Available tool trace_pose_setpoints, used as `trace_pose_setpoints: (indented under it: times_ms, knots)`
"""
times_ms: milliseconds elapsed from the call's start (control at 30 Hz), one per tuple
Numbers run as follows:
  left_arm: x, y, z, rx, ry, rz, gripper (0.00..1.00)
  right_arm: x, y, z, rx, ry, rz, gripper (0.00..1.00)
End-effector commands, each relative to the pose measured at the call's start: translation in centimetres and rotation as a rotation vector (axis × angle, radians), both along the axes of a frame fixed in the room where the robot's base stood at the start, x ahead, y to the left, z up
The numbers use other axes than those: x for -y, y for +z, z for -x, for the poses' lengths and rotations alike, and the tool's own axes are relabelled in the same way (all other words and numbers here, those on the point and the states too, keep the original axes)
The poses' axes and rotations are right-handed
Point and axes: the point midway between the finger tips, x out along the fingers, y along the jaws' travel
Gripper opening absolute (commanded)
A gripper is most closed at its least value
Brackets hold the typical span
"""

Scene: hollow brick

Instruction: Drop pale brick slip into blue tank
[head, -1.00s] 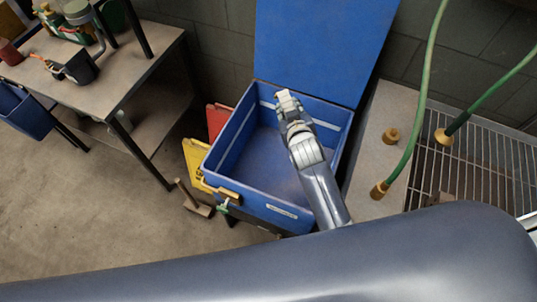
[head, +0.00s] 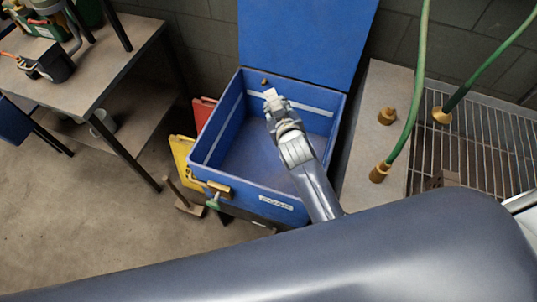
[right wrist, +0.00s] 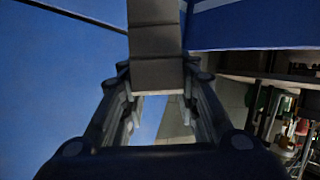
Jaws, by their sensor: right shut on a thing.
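The blue tank (head: 258,194) stands open in the middle of the head view, with its blue lid (head: 305,40) raised at the back. My right gripper (head: 274,103) is above the tank's opening, towards its back. It is shut on the pale brick slip (head: 270,93), whose light end shows at the fingertips. In the right wrist view the slip (right wrist: 157,40) looks grey and shaded, held between the two fingers and sticking out beyond them. The visible tank floor looks bare; my arm hides part of it. My left gripper is out of view.
A workbench (head: 120,55) with containers stands at the left. Yellow (head: 182,155) and red (head: 203,110) panels lean by the tank's left side. At the right are a pale ledge (head: 375,95), a metal grate (head: 475,140) and hanging green hoses (head: 418,85).

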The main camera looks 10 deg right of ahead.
Motion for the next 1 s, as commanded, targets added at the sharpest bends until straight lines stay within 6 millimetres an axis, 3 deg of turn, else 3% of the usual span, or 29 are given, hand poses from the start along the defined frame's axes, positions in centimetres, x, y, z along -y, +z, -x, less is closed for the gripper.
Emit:
trace_pose_setpoints:
  times_ms: [100,133,200,667,1000]
  knots:
    - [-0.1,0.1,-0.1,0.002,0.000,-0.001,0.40,0.0,0.2,-0.1,0.003,0.000,0.000,0.00]
    - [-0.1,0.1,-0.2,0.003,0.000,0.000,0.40,0.0,0.2,-0.1,0.003,0.000,0.000,0.36]
    - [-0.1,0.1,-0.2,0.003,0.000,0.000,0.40,0.0,0.2,-0.1,0.003,0.001,0.000,0.51]
    - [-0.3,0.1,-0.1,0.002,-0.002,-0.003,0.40,-0.1,0.3,0.6,-0.001,-0.001,-0.001,0.52]
    - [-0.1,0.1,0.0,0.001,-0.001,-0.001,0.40,-0.4,3.0,6.0,0.000,0.000,-0.001,0.52]
